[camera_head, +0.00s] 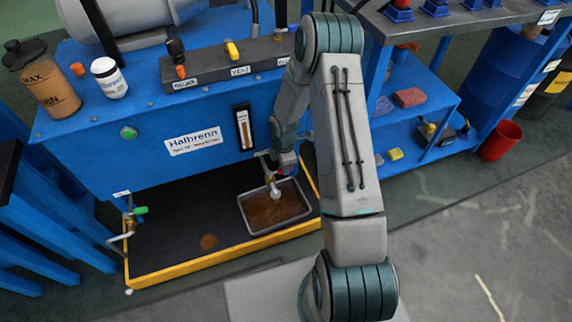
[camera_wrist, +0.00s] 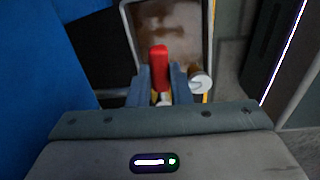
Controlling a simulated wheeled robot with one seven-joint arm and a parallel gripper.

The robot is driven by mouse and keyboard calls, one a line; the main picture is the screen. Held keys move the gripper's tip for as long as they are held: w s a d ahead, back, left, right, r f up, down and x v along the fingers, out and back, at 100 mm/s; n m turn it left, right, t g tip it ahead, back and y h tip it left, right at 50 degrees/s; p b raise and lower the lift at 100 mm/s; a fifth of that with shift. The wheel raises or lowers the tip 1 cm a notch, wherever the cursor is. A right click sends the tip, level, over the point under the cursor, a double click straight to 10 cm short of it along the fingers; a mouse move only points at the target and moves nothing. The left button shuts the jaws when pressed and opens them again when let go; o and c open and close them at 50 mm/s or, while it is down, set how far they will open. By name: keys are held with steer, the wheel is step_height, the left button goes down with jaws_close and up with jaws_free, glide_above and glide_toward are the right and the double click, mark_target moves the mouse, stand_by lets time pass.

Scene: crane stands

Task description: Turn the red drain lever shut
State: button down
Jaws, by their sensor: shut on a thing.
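The red drain lever (camera_wrist: 159,62) shows in the wrist view, between the two fingers of my gripper (camera_wrist: 160,78). The fingers are shut on it, and its red end sticks out past them. A pale round valve part (camera_wrist: 200,83) is just right of the fingers. In the head view my gripper (camera_head: 271,160) is at the front of the blue tank (camera_head: 100,165), and my arm and hand hide most of the lever. The drain spout (camera_head: 275,193) points down over a grey tray (camera_head: 243,208) holding brown liquid. I cannot tell the lever's exact angle or whether liquid is flowing.
The tray stands in a black drip pan with a yellow rim (camera_head: 220,248). A second valve with a green handle (camera_head: 140,210) is at the pan's left end. A brown jug (camera_head: 50,92) and white bottle (camera_head: 108,77) stand on the tank. A red bucket (camera_head: 501,140) is at right.

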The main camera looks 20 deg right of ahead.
steer(key=shift+w+d+n, duration=0.15)
steer(key=shift+w+n, duration=0.05)
steer(key=shift+n, duration=0.1)
steer(key=c, duration=1.3)
jaws_free()
steer(key=shift+r, duration=0.1)
step_height(320, 180, up, 14)
steer(key=p, duration=0.5)
steer(key=s+r+m+h+p, duration=0.1)
steer(key=s+r+m+p, duration=0.25)
steer(key=r+p, duration=0.95)
steer(key=s+a+r+m+t+p, duration=0.1)
steer(key=s+r+m+p, duration=0.3)
steer(key=r, duration=0.9)
steer(key=s+r+m+t+p, duration=0.1)
steer(key=s+r+m+p, duration=0.3)
steer(key=s+r, duration=0.5)
steer(key=s+a+r+m+y+p, duration=0.1)
steer(key=s+r+m+p, duration=0.4)
steer(key=r, duration=1.3)
steer(key=shift+s+a+m+t, duration=0.15)
steer(key=shift+s+m+t, duration=0.05)
steer(key=shift+s+m, duration=0.45)
steer(key=shift+s+a+m+t, duration=0.2)
steer(key=shift+s+m, duration=0.3)
steer(key=shift+m, duration=0.2)
